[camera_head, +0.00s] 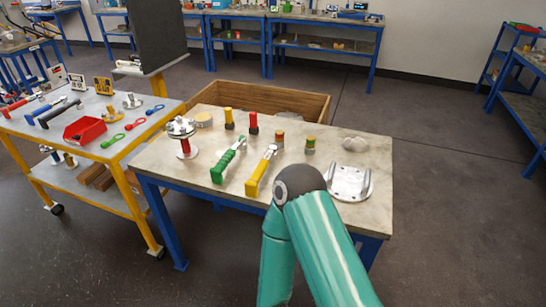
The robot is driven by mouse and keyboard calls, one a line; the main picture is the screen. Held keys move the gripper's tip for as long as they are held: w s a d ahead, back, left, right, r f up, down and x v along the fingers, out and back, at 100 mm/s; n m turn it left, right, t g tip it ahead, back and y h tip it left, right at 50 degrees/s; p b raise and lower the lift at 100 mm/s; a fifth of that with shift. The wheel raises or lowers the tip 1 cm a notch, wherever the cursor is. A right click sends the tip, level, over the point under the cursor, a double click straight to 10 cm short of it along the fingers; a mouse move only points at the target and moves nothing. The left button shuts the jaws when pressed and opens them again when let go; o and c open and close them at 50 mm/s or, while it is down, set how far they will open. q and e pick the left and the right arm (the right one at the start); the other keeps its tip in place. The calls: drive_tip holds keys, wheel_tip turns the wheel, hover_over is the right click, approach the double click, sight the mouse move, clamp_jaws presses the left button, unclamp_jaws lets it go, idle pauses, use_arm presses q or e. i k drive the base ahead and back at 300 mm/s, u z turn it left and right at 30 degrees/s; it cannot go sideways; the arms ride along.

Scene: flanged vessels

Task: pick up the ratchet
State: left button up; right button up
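Two long-handled tools lie on the near table: a green-handled tool (228,160) and a yellow-handled tool (261,170), each with a silver head end. Either may be the ratchet; I cannot tell which from this view. Smaller green (113,141), red (135,124) and blue (155,109) ring-ended tools lie on the yellow cart. One of my teal arms reaches up from the bottom, right of centre, with its dark joint in front of the table's near edge. No gripper shows on it, and no other arm shows. Nothing is seen held.
The grey table (215,202) also bears a flanged part (183,130), yellow (229,118) and red (253,122) cylinders, and a silver flange with upright posts (348,182). A red bin (85,130) stands on the cart (45,135). A wooden crate (270,99) is behind.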

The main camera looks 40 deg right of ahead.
sight(216, 173)
drive_tip(key=z, duration=0.4)
drive_tip(key=i, duration=1)
drive_tip(key=u, duration=0.05)
